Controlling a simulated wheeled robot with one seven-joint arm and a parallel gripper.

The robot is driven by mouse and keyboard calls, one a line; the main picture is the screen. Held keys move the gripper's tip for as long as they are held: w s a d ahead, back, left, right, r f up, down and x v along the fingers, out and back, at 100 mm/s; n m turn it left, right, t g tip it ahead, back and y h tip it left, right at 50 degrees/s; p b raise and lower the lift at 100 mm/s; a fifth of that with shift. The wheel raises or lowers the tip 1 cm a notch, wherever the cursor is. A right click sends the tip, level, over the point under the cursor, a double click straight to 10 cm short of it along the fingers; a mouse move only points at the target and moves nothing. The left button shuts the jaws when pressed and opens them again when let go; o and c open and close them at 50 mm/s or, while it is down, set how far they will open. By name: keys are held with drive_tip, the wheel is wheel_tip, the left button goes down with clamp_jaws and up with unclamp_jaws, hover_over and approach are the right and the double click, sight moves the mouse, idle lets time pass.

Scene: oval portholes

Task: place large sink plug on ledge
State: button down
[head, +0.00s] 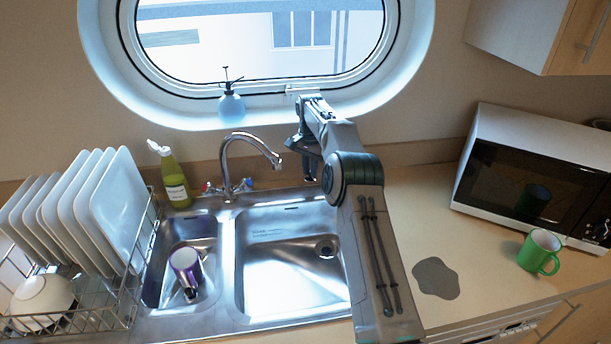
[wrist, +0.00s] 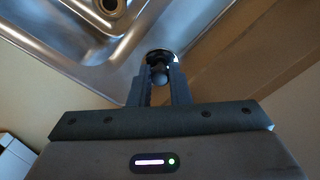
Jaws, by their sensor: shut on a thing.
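My gripper (head: 309,172) is at the back right of the sink, right of the faucet and below the porthole. In the wrist view its fingers (wrist: 160,92) are shut on the sink plug (wrist: 159,73), a dark round-knobbed piece with a shiny rim. The plug is hidden or too small to make out in the head view. The ledge looks to be the pale sill (head: 275,114) along the bottom of the oval porthole. The gripper is in front of and below this sill; the exact gap cannot be told.
A blue spray bottle (head: 231,106) stands on the sill. The faucet (head: 229,165) and a green soap bottle (head: 174,180) stand behind the sink (head: 228,262). A microwave (head: 535,172) and green mug (head: 530,258) are at right.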

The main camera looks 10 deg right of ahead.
sight(305, 178)
drive_tip(key=shift+w+a+f, duration=0.35)
drive_tip(key=shift+a, duration=0.25)
drive_tip(key=shift+a+f, duration=0.1)
drive_tip(key=shift+f, duration=0.15)
drive_tip(key=shift+f+p, duration=0.75)
drive_tip(key=shift+f, duration=1.1)
drive_tip(key=shift+f, duration=0.2)
drive_tip(key=c, duration=1.3)
unclamp_jaws()
drive_tip(key=shift+c, duration=0.2)
